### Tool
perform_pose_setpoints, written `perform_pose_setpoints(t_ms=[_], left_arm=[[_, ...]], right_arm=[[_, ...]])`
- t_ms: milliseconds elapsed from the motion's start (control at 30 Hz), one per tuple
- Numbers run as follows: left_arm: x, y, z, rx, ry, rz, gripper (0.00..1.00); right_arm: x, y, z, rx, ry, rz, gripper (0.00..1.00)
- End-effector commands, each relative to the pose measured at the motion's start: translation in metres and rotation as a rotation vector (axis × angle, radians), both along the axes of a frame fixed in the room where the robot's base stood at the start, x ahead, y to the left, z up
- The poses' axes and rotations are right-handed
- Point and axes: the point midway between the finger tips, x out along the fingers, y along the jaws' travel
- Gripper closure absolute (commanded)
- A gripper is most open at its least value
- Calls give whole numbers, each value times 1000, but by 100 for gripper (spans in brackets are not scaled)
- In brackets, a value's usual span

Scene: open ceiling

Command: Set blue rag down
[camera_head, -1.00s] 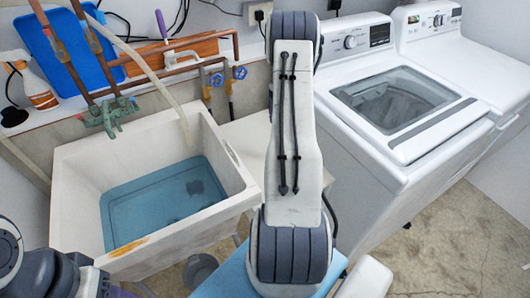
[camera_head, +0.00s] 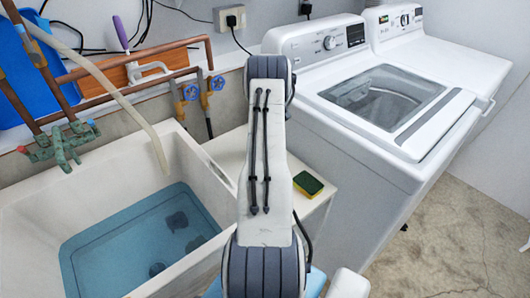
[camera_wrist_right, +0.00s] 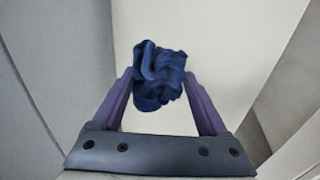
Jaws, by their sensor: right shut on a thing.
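The blue rag (camera_wrist_right: 158,82) is a crumpled dark-blue bundle between the purple fingers of my right gripper (camera_wrist_right: 158,75) in the right wrist view. The gripper is shut on it. A plain white surface (camera_wrist_right: 225,60) lies behind the rag; I cannot tell whether the rag touches it. In the head view my right arm fills the middle and neither the rag nor the right gripper shows. My left gripper is in no current view.
A white side table (camera_head: 313,212) with a yellow-green sponge (camera_head: 308,183) stands between the sink (camera_head: 208,178) and the washing machine (camera_head: 372,120). The sink holds blue water with dark shapes in it. Pipes and a green tap (camera_head: 60,145) are above it.

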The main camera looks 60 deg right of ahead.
Motion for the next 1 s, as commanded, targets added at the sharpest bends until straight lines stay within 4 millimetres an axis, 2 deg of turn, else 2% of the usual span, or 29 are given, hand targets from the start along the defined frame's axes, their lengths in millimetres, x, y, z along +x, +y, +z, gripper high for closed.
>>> perform_pose_setpoints(t_ms=[233,433,800,833,867,900,1000], left_arm=[[0,0,3,0,0,0,50],[0,0,7,0,0,0,50],[0,0,3,0,0,0,50],[0,0,4,0,0,0,50],[0,0,4,0,0,0,50],[0,0,4,0,0,0,50],[0,0,4,0,0,0,50]], right_arm=[[0,0,-22,0,0,0,74],[-1,-1,-49,0,0,-2,74],[-2,-2,-55,-1,-1,-3,74],[-2,-2,-54,-1,-1,-3,16],[-2,-2,-54,-1,-1,-3,5],[-2,-2,-54,-1,-1,-3,0],[-2,-2,-54,-1,-1,-3,0]])
